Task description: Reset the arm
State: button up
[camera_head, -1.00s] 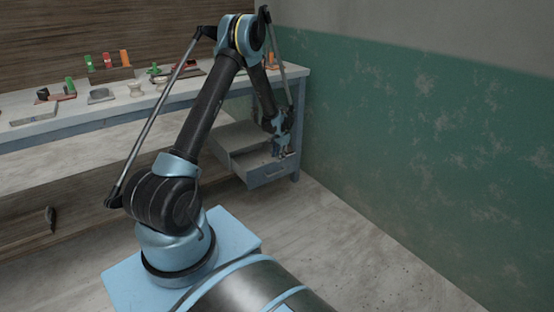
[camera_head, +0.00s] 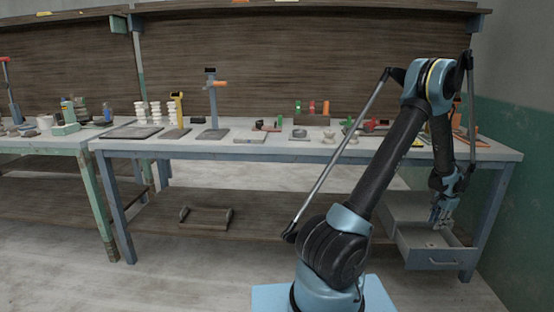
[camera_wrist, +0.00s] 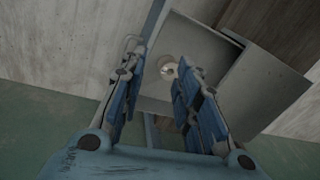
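My gripper (camera_head: 440,210) hangs from my bent arm at the right end of the long workbench (camera_head: 250,150), just above an open drawer (camera_head: 433,259). In the wrist view my gripper (camera_wrist: 160,60) has its two blue fingers spread apart, with nothing held between them. Beyond the fingertips, the drawer (camera_wrist: 205,50) shows a small round pale thing (camera_wrist: 168,70) inside it. The fingers appear clear of it, though the exact gap is hard to judge.
The benchtop holds stands, a grey dish (camera_head: 299,134) and several small coloured items. A second bench (camera_head: 40,142) stands at the left. A wooden carrier (camera_head: 205,217) lies on the lower shelf. The green wall (camera_head: 510,190) is close on the right. Floor at the front left is clear.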

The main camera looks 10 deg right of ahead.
jog(key=w+a+r+n, duration=0.2)
jog(key=w+a+r, duration=0.3)
jog(key=a+r, duration=0.5)
jog(key=a+r+n, duration=0.2)
jog(key=a+r, duration=0.2)
jog(key=a, duration=0.5)
jog(key=a+r+n, duration=0.2)
jog(key=a+r, duration=0.2)
jog(key=a, duration=0.5)
jog(key=a+r+n, duration=0.2)
jog(key=a+r, duration=0.2)
jog(key=a, duration=0.5)
jog(key=s+a+r+n, duration=0.1)
jog(key=s+a+n, duration=0.2)
jog(key=s+a, duration=0.35)
jog(key=s+a+n, duration=0.2)
jog(key=s+a, duration=0.2)
jog(key=a, duration=0.6)
jog(key=s+a+f+n, duration=0.2)
jog(key=s+a+f, duration=0.1)
jog(key=s, duration=0.3)
jog(key=s+a+f+n, duration=0.3)
jog(key=s+a, duration=0.2)
jog(key=s, duration=0.2)
jog(key=shift+w, duration=0.1)
